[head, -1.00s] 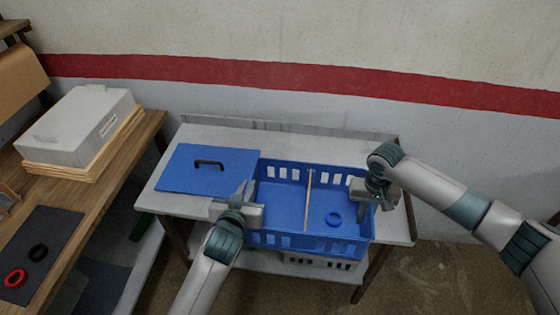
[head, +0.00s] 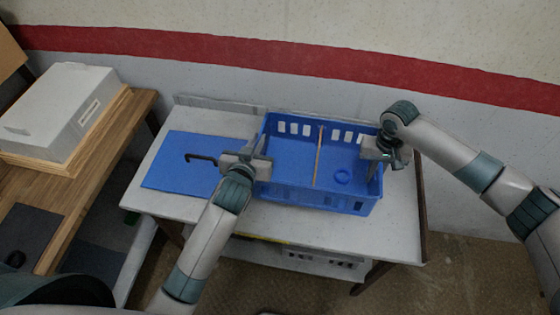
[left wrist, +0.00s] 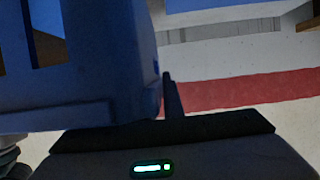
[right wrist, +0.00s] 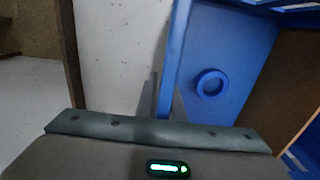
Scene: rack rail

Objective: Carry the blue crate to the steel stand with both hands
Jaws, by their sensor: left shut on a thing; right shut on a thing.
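The blue crate (head: 318,201) is over the right part of a pale table. It looks about level, and I cannot tell whether its base touches the top. My left gripper (head: 264,160) is shut on its left wall; blue crate wall (left wrist: 100,60) fills the left of the left wrist view. My right gripper (head: 374,170) is shut on its right wall, which runs between the fingers in the right wrist view (right wrist: 176,50). Inside are a thin brown divider (head: 318,160) and a blue ring (head: 342,177). I cannot tell whether this table is the steel stand.
A wooden bench (head: 90,185) at the left holds a white case (head: 60,105). The wall is close behind. The tabletop's front strip is clear.

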